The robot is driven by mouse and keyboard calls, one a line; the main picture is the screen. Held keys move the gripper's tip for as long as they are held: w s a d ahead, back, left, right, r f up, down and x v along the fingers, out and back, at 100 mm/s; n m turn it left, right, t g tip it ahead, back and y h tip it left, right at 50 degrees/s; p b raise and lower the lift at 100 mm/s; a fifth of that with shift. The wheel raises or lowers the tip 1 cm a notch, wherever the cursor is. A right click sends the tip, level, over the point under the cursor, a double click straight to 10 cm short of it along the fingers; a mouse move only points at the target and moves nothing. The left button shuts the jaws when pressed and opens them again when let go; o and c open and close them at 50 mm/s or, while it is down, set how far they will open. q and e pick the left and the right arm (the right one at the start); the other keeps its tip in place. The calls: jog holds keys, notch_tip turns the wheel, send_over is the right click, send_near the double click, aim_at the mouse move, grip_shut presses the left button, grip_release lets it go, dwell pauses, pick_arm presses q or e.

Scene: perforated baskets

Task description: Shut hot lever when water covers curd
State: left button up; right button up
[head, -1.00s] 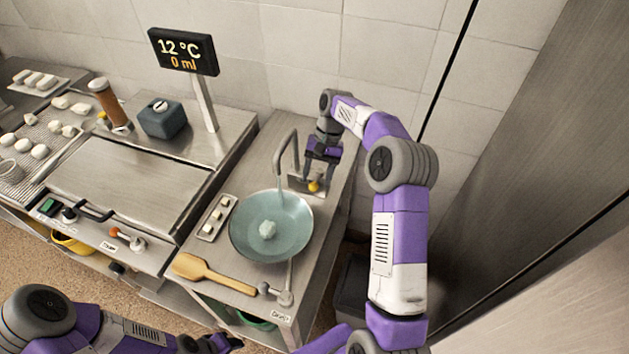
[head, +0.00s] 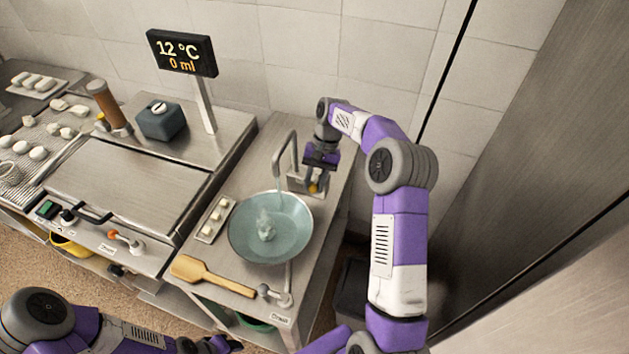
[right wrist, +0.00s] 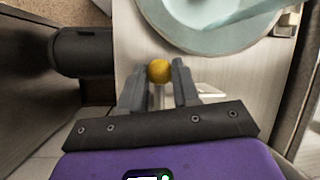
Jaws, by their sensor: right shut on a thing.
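The round pale teal basin (head: 243,238) holds a whitish curd lump (head: 266,232) in its middle. A thin stream (head: 279,192) falls from the curved metal spout (head: 277,163) into the basin. I cannot tell how deep the water is; the lump's top still shows. My right gripper (head: 315,182) is shut on the lever with the yellow knob (head: 313,188), right of the spout. In the right wrist view the yellow knob (right wrist: 159,71) shows between the fingertips (right wrist: 158,80). The lever's label is hidden. My left gripper (head: 222,345) is at the bottom edge, its jaws unclear.
The display (head: 182,53) reads 12 °C and 0 ml. A wooden paddle (head: 212,276) and a small tray of white pieces (head: 205,232) lie left of the basin. A drain lever (head: 283,297) is at the counter's front. The wall stands behind.

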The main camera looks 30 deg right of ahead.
jog(key=d+n+g+h+p, duration=0.2)
jog(key=d+n+h+p, duration=0.4)
jog(key=n, duration=1.2)
jog(key=shift+d+h+p, duration=0.25)
jog(key=shift+h+p, duration=0.05)
jog(key=shift+p, duration=1.4)
jog(key=o, duration=1)
jog(key=shift+o, duration=0.2)
